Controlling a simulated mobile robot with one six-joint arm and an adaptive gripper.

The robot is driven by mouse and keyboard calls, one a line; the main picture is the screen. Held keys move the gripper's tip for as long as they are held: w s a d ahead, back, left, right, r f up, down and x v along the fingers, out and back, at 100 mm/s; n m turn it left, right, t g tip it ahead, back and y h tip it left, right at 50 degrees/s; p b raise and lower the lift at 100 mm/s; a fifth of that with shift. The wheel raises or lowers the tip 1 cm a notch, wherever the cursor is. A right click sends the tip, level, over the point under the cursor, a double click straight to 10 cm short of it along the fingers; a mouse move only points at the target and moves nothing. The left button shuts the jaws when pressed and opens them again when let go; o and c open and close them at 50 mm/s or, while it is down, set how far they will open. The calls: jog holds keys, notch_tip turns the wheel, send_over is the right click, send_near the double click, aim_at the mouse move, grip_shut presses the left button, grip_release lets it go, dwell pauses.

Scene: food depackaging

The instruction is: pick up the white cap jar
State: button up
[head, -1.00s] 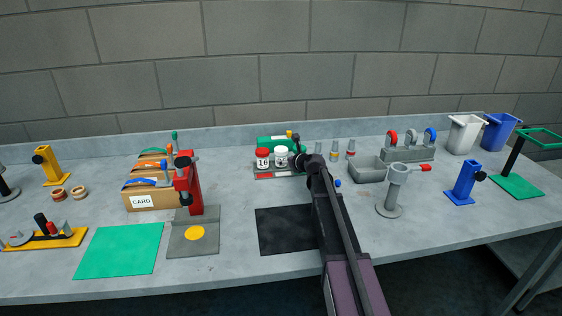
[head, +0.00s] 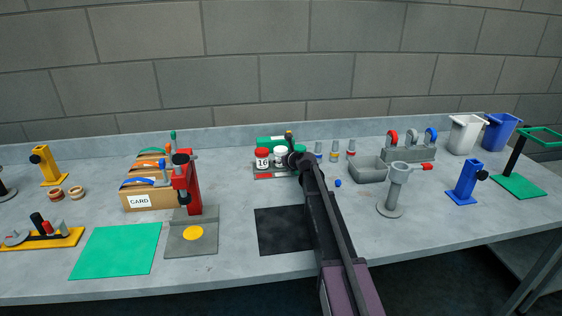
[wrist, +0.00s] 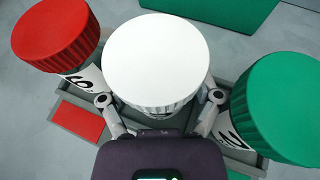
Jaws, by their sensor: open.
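The white cap jar (wrist: 155,55) stands upright in the middle of a row of three in the wrist view, its cap filling the centre. In the head view its white cap (head: 280,150) shows between the red cap jar and my arm. My gripper (wrist: 160,112) has its two fingers apart, one on each side of the white cap jar below the cap. Whether the fingers touch the jar cannot be told. In the head view my gripper (head: 291,150) is at the jars, its fingers mostly hidden.
A red cap jar (wrist: 57,35) stands close on the left and a green cap jar (wrist: 280,108) close on the right. They share a grey tray (wrist: 72,135) with coloured patches. A green box (head: 270,142) is behind. Small bottles (head: 335,151) stand right of my arm.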

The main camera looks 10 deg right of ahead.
aim_at(282, 150)
jog(key=c, duration=0.9)
jog(key=shift+r, duration=0.1)
jog(key=shift+c, duration=0.2)
notch_tip(282, 150, up, 3)
jog(key=p, duration=0.3)
jog(key=shift+r, duration=0.1)
jog(key=shift+s+r+p, duration=0.15)
jog(key=shift+r+p, duration=0.2)
jog(key=shift+p, duration=0.2)
jog(key=s+d, duration=0.1)
jog(key=s, duration=0.4)
jog(key=s+d, duration=0.1)
jog(key=s, duration=0.4)
jog(key=s+d+r+p, duration=0.1)
jog(key=s, duration=0.4)
jog(key=shift+s+d, duration=0.15)
jog(key=shift+d, duration=0.2)
